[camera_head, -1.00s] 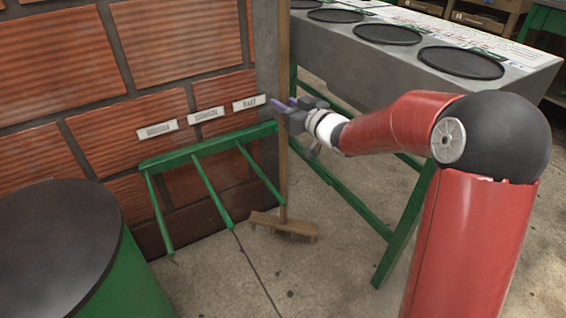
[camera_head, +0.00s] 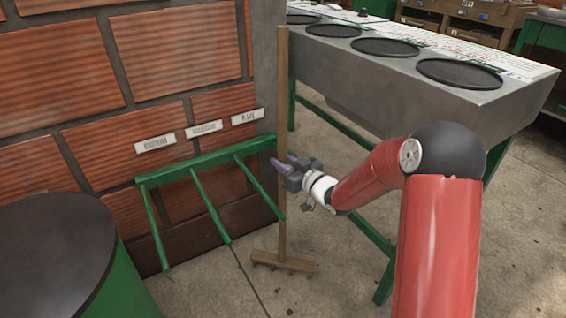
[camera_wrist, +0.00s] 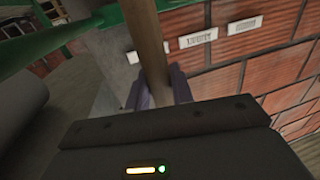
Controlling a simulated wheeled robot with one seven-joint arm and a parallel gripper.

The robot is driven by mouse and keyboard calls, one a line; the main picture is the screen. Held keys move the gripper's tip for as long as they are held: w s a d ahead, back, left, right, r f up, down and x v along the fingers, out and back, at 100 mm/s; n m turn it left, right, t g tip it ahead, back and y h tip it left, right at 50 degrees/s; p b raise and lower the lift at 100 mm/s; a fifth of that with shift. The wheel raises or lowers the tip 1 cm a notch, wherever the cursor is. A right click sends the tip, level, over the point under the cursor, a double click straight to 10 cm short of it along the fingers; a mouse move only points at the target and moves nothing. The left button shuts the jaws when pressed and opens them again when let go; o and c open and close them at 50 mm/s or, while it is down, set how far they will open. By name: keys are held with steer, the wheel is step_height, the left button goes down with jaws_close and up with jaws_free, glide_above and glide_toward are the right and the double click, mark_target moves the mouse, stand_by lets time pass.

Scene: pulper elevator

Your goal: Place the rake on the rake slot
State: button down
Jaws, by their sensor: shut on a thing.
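The rake (camera_head: 282,130) is a long wooden pole with a short toothed wooden head at the bottom. It stands nearly upright, head down, close to the floor; I cannot tell if the head touches it. My gripper (camera_head: 282,163) is shut on the pole at about mid-height. In the wrist view the pole (camera_wrist: 149,45) runs up between the purple fingers (camera_wrist: 160,92). The green rack (camera_head: 205,160) is fixed to the brick wall, with three prongs sticking out and down. The rake is just right of its right prong, outside the slots. Three white labels (camera_head: 204,129) sit above the rack.
A green drum (camera_head: 62,255) with a dark lid stands at the lower left. A grey counter (camera_head: 400,85) with round black plates and green legs stands to the right, close to my arm. The concrete floor before the rack is clear.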

steer(key=shift+r, duration=0.1)
steer(key=c, duration=1.7)
jaws_free()
steer(key=shift+f, duration=0.2)
steer(key=o, duration=0.5)
steer(key=shift+r, duration=0.1)
